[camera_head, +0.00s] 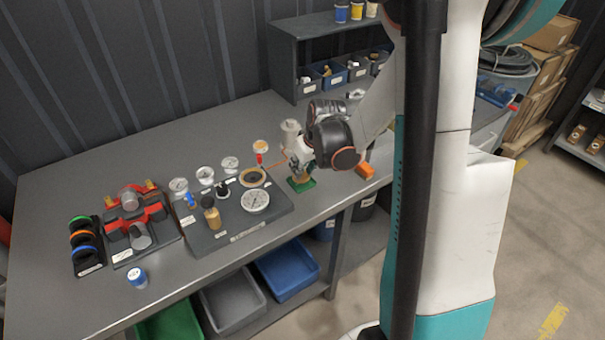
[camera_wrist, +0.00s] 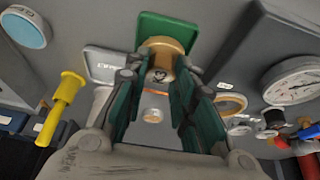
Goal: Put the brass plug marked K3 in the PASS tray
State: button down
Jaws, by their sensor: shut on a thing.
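The brass plug (camera_wrist: 165,58) is between the green-padded fingers of my gripper (camera_wrist: 160,88) in the wrist view. A dark mark on the plug looks like K3, seen at a slant. A small green tray (camera_wrist: 158,24) lies just beyond and below the plug. In the head view the green tray (camera_head: 301,185) is on the bench under my gripper (camera_head: 301,167). I cannot read PASS on anything, nor tell whether the plug touches the tray.
A grey board (camera_head: 236,237) with gauges and fittings lies left of my gripper. A red fixture (camera_head: 138,214) and a rack of coloured rings (camera_head: 86,246) stand farther left. An orange block (camera_head: 365,171) is close on the right. Larger blue (camera_head: 288,274) and grey bins are under the bench.

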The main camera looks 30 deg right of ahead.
jog(key=shift+f, duration=0.95)
jog(key=shift+f+b, duration=0.2)
jog(key=shift+b, duration=0.15)
jog(key=c, duration=1.3)
grip_release()
jog(key=shift+c, duration=0.2)
jog(key=shift+r, duration=0.2)
jog(key=p+v, duration=0.4)
jog(key=v, duration=0.8)
